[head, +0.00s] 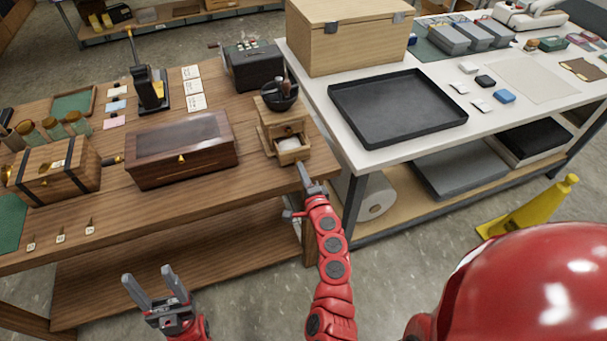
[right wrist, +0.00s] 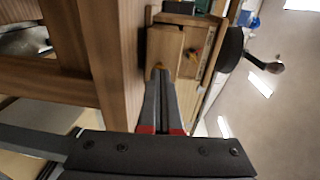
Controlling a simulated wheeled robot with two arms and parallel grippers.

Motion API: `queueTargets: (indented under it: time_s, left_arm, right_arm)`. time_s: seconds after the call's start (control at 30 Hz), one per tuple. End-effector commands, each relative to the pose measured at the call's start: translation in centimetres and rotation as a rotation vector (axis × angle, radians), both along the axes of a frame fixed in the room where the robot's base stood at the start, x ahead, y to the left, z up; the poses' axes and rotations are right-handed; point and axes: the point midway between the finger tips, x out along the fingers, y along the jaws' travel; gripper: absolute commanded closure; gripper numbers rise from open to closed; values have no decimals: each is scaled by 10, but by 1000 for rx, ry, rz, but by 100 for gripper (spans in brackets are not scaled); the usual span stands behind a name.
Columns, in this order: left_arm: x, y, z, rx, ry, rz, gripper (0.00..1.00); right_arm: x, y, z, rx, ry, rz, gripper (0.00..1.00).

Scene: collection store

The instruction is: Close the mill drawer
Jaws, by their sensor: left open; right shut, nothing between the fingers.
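The mill (head: 271,125) is a small wooden box with a dark bowl and crank on top, near the right end of the brown table. Its drawer (head: 293,157) stands partly open towards me, with something pale inside. My right gripper (head: 302,167) is shut and empty, its tips right at the drawer's front. In the right wrist view, the mill lies sideways, and the shut fingers (right wrist: 161,78) point at the drawer front (right wrist: 163,48), close to its brass knob. I cannot tell whether they touch. My left gripper (head: 151,282) is open and empty, low in front of the table.
A dark wooden box (head: 181,150) with a glass lid stands left of the mill. A black box (head: 252,66) is behind it. A white table (head: 316,88) with a black tray (head: 396,138) stands to the right. A yellow cone (head: 530,208) is on the floor.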

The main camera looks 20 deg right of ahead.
Motion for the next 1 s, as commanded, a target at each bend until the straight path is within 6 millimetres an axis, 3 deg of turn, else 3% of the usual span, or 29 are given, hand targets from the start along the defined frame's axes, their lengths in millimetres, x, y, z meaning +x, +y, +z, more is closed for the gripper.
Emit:
queueTargets:
  time_s: [0.33,0.7,1.0]
  left_arm:
    - [0,0,-2,0,0,0,40]
    - [0,0,-23,0,0,0,40]
    - [0,0,-23,0,0,0,40]
  right_arm:
    - [4,0,-1,1,-1,1,100]
    - [66,2,-1,1,-2,1,100]
    - [74,3,2,1,-3,1,100]
